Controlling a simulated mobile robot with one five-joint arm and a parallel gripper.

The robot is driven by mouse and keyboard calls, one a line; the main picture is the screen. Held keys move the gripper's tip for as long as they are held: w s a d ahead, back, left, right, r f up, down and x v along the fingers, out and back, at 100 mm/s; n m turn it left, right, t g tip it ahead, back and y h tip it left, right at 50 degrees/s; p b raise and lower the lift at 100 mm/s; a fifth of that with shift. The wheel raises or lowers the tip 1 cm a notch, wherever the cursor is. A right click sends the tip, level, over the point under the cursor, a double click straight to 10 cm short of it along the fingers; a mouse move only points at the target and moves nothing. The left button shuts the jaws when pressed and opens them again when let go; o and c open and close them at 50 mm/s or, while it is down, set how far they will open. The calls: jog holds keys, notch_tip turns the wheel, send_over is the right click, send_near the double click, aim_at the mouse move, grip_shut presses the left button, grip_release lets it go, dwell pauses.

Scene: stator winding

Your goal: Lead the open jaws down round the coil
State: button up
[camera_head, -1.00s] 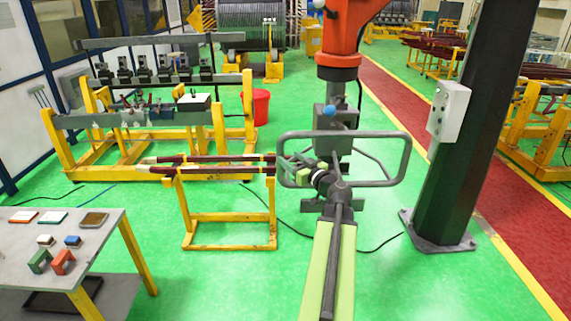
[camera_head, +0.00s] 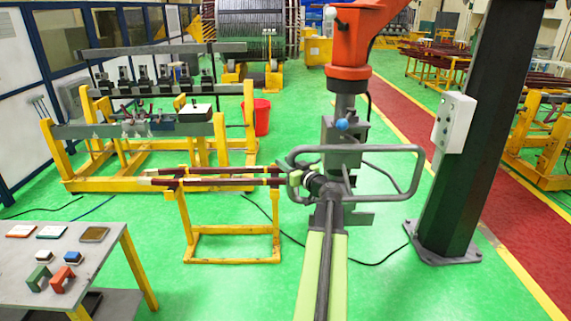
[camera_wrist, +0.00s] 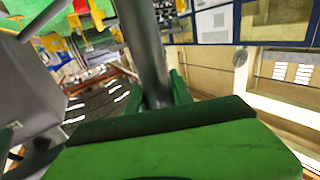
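The coil (camera_head: 220,182), dark red bars with pale bands, lies level on a yellow stand. A hanging lifting tool (camera_head: 344,135) with an orange-red head stands to its right. Its grey looped handle (camera_head: 400,149) is close to the coil's right end in the picture; I cannot tell whether they touch. My gripper (camera_head: 296,179), with green fingers, is at the handle's left side. In the wrist view, a grey tube (camera_wrist: 143,45) of the handle runs down between the green fingers, which look shut on it. The tool's jaws are not clear; grey plates (camera_head: 359,219) show below the handle.
A work table (camera_head: 105,240) with small blocks and trays stands at the lower left. A dark pillar (camera_head: 465,180) with a pale box stands at right. A yellow rack (camera_head: 75,184) and a red bucket (camera_head: 262,116) are behind the coil. Green floor is free around the stand.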

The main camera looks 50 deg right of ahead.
jog(key=shift+s, duration=0.1)
grip_shut()
dwell(0.8)
grip_release()
grip_shut()
dwell(1.2)
